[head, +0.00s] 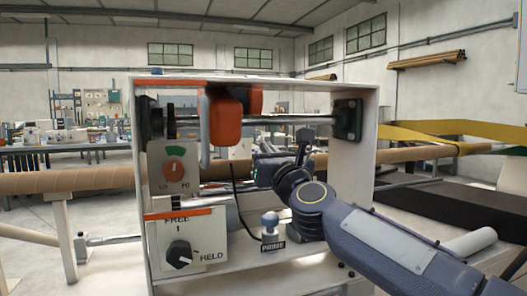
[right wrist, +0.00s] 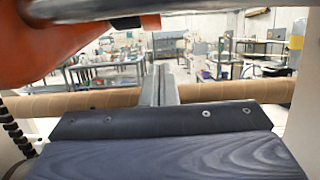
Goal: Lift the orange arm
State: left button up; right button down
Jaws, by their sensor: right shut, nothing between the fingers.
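The orange arm (head: 226,120) hangs from the horizontal metal shaft inside the white machine frame, near its top middle. In the right wrist view a large orange part (right wrist: 60,38) fills the upper left, close to the camera. My right gripper (head: 264,170) is inside the frame opening, below and to the right of the orange arm, and appears apart from it. In the right wrist view its fingers (right wrist: 160,85) are together with nothing between them. My own wrist hides part of the gripper in the head view. My left gripper is not in view.
The metal shaft (head: 290,119) crosses above my gripper. The white frame (head: 366,200) closes in both sides. A FREE/HELD knob (head: 180,254), a LO/HI dial (head: 174,172) and a PRIME knob (head: 269,224) sit low. A long brown tube (head: 60,181) runs behind.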

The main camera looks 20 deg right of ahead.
jog(key=b+v, duration=0.1)
jog(key=v, duration=0.5)
jog(key=shift+f, duration=0.45)
jog(key=shift+s, duration=0.15)
